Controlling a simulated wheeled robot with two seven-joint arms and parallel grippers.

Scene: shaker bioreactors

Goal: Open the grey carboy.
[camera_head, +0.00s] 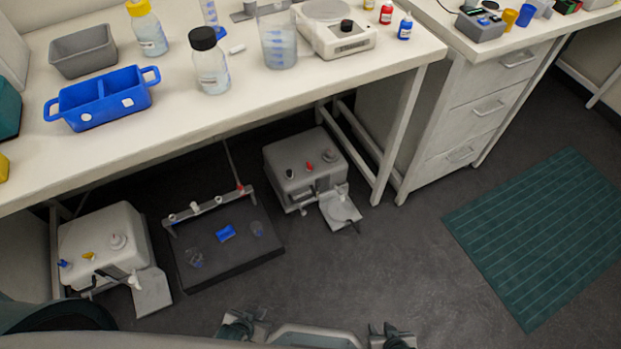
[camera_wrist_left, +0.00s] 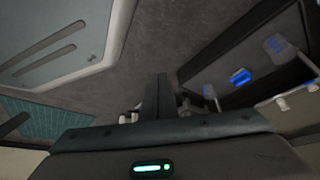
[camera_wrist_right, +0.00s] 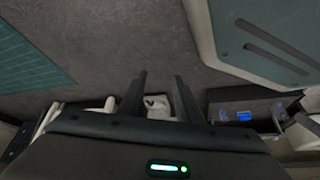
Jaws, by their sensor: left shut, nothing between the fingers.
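The grey carboy (camera_head: 300,158) stands on the floor under the bench, right of the black platform.
A paler carboy (camera_head: 98,235) with blue and yellow knobs stands at the left. The black platform (camera_head: 240,268) with a rail lies between the carboys. A bench leg (camera_head: 398,140) rises right of the grey carboy. A green mat (camera_head: 545,230) lies on open floor.

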